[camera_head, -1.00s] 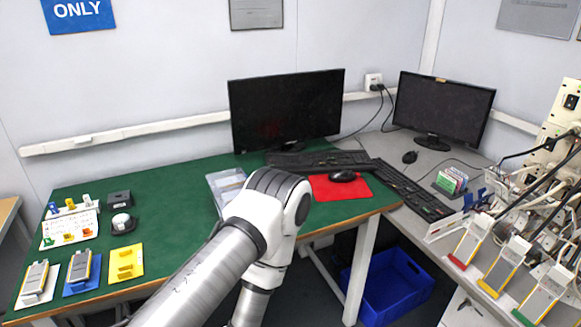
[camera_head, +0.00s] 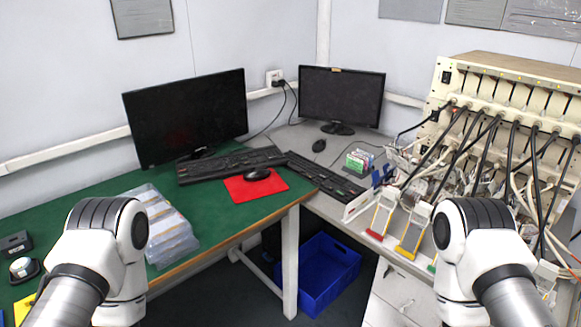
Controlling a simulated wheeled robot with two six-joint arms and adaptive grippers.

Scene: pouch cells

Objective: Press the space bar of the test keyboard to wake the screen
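Two black keyboards are in view, and I cannot tell from the picture which is the test keyboard. One keyboard (camera_head: 231,165) lies on the green table below the larger dark monitor (camera_head: 187,116). The other keyboard (camera_head: 325,178) lies on the grey bench at the corner, in front of the smaller dark monitor (camera_head: 341,97). Both screens are black. My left arm comes in at the lower left and my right arm at the lower right. Both arms are well short of the keyboards. Neither gripper shows in the view.
A red mat (camera_head: 256,186) with a black mouse (camera_head: 257,174) lies before the left keyboard. Clear plastic boxes (camera_head: 167,232) stand on the green table (camera_head: 225,215). A cabled rack (camera_head: 515,95) and colored holders crowd the right. A blue bin (camera_head: 325,270) sits below.

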